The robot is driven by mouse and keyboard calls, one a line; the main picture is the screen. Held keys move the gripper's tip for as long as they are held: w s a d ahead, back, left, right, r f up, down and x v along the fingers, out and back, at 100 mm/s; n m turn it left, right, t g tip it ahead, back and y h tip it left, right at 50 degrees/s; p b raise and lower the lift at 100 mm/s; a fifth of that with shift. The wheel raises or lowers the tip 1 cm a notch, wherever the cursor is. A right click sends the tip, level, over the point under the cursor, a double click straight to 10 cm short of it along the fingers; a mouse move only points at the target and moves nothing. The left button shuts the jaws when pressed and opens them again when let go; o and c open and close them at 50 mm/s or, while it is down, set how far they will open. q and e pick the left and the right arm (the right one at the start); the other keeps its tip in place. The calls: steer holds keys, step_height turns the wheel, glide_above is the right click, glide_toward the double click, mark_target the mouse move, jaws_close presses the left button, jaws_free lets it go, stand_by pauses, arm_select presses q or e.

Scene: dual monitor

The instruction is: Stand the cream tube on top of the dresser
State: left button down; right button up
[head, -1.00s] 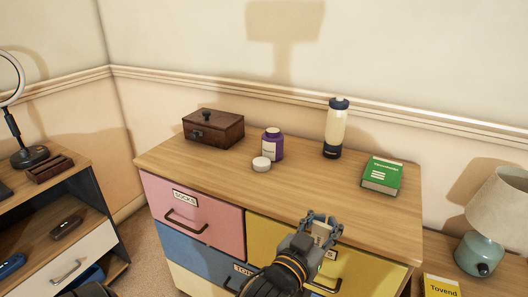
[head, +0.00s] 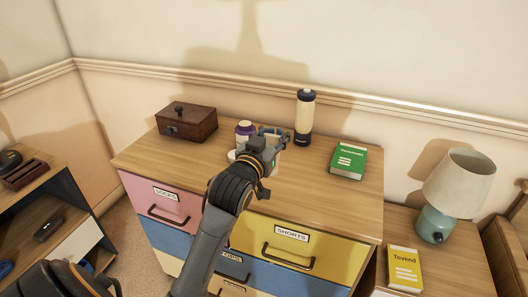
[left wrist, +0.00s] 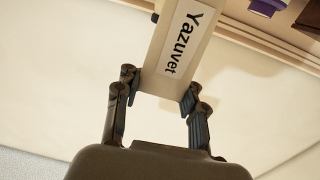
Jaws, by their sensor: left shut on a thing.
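The cream tube (left wrist: 180,42), a pale beige piece with the dark lettering "Yazuvet", fills the top middle of the left wrist view. My left gripper (left wrist: 160,88) is shut on it, with a finger on each side. In the head view my left gripper (head: 270,137) is over the middle of the dresser top (head: 320,200), in front of the purple bottle. There the tube is mostly hidden by the gripper, and I cannot tell whether it touches the wood. My right gripper is not in view.
On the dresser stand a brown wooden box (head: 187,123), a purple bottle (head: 244,131), a tall cream-and-navy bottle (head: 304,118) and a green book (head: 348,160). A white lid (head: 232,156) shows beside the gripper. The dresser's front right is clear.

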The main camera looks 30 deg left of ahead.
arm_select(q)
steer(key=w+a+f, duration=0.3)
steer(key=a+f, duration=0.1)
steer(key=f, duration=0.5)
steer(key=shift+a+f+b, duration=0.15)
steer(key=shift+a+b, duration=0.15)
steer(key=shift+b, duration=0.05)
steer(key=shift+f, duration=0.1)
steer(key=c, duration=0.8)
jaws_free()
steer(key=s, duration=0.4)
steer(key=s+d, duration=0.1)
steer(key=s, duration=0.2)
steer(key=s+d, duration=0.1)
steer(key=s, duration=0.3)
steer(key=shift+s+d+b, duration=0.1)
steer(key=shift+s+b, duration=0.2)
steer(key=shift+s, duration=0.05)
